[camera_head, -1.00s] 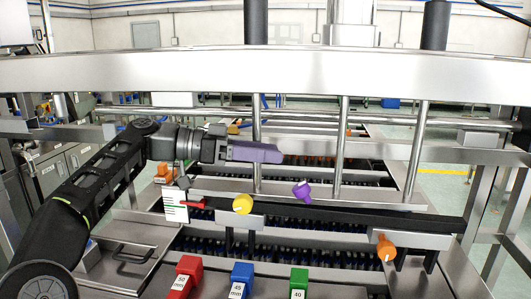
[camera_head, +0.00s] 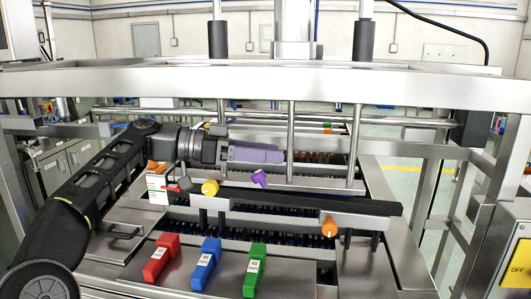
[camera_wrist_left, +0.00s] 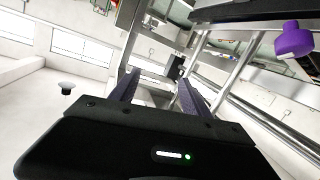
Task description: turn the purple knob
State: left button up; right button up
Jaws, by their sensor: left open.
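The purple knob (camera_head: 259,178) sits on the dark rail of the machine, right of the yellow knob (camera_head: 210,188). My left gripper (camera_head: 283,155) reaches in from the left, with its purple-grey fingers pointing right. In the head view its tips are just above and slightly right of the purple knob, apart from it. In the left wrist view the purple knob (camera_wrist_left: 294,40) is at the upper right, outside the two fingers. The left gripper (camera_wrist_left: 157,80) is open, with nothing between its fingers. The right gripper is not in view.
An orange knob (camera_head: 329,227) sits lower right on the rail. Red (camera_head: 161,259), blue (camera_head: 206,264) and green (camera_head: 255,270) blocks stand at the front. A steel beam (camera_head: 265,85) and upright bars (camera_head: 291,142) frame the space around the gripper. A yellow OFF panel (camera_head: 518,269) is far right.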

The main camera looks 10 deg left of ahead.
aim_at(259, 176)
jog(key=k+l, duration=0.2)
jog(key=l, duration=0.15)
jog(key=k+l, duration=0.45)
jog(key=l, duration=0.25)
